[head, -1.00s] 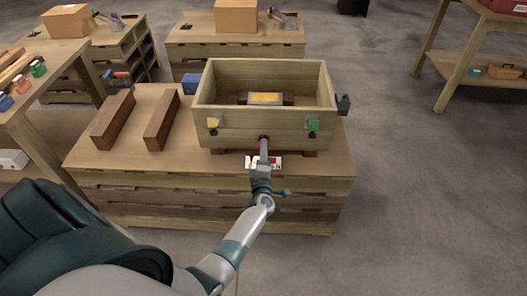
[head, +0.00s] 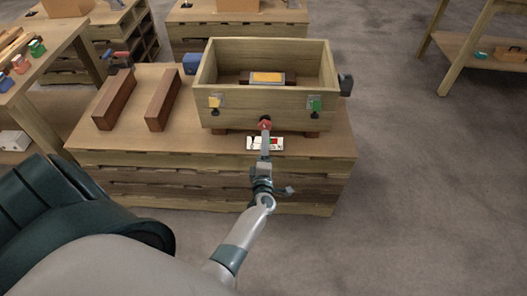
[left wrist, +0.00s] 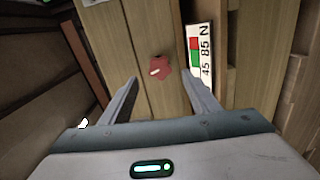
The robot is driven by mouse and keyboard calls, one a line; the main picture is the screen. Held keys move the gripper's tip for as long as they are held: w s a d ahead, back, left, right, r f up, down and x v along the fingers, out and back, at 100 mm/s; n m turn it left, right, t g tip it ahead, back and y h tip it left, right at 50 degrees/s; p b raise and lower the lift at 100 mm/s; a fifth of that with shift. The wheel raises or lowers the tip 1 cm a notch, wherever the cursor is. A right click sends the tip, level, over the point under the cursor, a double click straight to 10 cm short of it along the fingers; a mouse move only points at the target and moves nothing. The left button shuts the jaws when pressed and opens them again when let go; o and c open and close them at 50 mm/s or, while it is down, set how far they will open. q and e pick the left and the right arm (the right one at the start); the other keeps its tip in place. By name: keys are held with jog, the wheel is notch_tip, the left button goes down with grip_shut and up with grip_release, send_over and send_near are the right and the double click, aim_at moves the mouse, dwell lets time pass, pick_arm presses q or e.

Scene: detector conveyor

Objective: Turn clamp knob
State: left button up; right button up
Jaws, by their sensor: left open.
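The clamp knob (head: 264,124) is small and red, low on the front wall of the wooden box (head: 240,118). In the left wrist view the knob (left wrist: 163,66) has a white pointer mark, tilted near horizontal there. My left gripper (head: 265,147) reaches toward it from the front. Its fingers are open, one on each side of the knob in the left wrist view (left wrist: 158,78). The knob appears just ahead of the fingertips and not gripped; exact depth is hard to tell. A white scale card (left wrist: 201,55) with red and green fields reads "45 85 N". My right gripper is not in view.
The box stands on a wooden workbench (head: 190,145). A yellow-topped block (head: 267,77) lies inside. Two brown bars (head: 162,100) lie to the left. Open floor (head: 420,180) is at right.

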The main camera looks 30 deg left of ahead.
pick_arm(q)
jog(key=v, duration=1)
jog(key=shift+s+d+b, duration=0.25)
jog(key=shift+d+b, duration=0.05)
jog(key=shift+b, duration=0.1)
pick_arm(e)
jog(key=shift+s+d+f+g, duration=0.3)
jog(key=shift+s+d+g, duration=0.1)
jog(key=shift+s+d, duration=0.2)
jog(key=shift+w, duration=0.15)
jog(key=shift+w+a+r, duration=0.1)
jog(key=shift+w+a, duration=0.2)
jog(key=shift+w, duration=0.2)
